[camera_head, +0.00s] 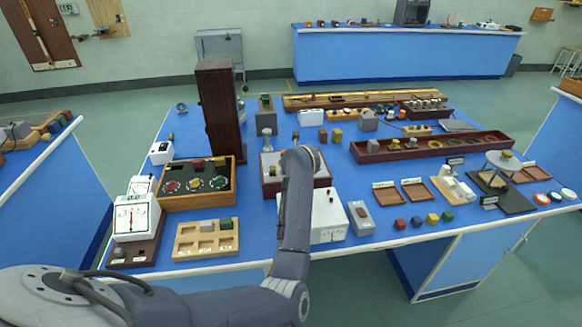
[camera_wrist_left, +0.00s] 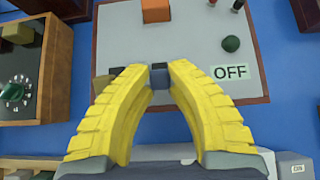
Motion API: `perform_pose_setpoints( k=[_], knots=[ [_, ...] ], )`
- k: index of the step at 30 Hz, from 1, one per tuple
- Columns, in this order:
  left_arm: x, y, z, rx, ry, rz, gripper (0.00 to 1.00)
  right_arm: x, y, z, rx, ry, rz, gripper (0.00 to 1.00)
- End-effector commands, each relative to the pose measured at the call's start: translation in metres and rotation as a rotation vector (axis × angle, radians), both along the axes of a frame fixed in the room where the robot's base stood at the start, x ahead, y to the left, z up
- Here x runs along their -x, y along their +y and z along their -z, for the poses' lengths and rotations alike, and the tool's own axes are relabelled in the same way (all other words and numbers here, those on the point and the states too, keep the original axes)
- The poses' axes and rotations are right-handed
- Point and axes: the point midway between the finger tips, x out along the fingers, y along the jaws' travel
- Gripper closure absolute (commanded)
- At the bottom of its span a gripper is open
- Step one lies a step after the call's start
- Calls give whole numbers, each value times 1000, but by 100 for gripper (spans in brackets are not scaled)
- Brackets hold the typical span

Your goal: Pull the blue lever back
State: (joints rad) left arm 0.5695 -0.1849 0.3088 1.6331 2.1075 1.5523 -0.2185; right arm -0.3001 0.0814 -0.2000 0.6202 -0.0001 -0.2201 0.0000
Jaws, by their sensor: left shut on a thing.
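The blue lever's handle (camera_wrist_left: 159,79) shows in the left wrist view as a small dark blue block, low on a light grey panel. The tips of my left gripper (camera_wrist_left: 158,72) press on it from both sides, and its yellow fingers are shut on it. The lever's stem and base cannot be made out. In the head view my left arm reaches over the grey panel and hides the lever and the fingers. My right gripper is in neither view.
The grey panel (camera_wrist_left: 190,40) has a brown frame, an orange block (camera_wrist_left: 156,11), a dark green knob (camera_wrist_left: 231,44) and an OFF label (camera_wrist_left: 230,72). A wooden box with dials (camera_head: 196,183) stands to the left. A white box (camera_head: 328,224) stands in front.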

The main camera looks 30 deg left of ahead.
Motion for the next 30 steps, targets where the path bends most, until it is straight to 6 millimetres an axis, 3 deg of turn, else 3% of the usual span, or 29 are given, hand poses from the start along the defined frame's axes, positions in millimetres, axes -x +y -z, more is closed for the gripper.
perform_pose_setpoints(
  k=[16, 17, 22, 30],
  knots=[
    [1, 0, 2, -10, -11, 0, 100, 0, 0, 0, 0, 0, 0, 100],
    [1, 0, 2, -10, -11, 0, 79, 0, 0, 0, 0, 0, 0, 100],
    [1, 0, 2, -11, -13, -1, 59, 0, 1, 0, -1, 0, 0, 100],
    [1, 0, 0, -11, -14, 0, 58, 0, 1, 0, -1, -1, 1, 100]
  ],
)
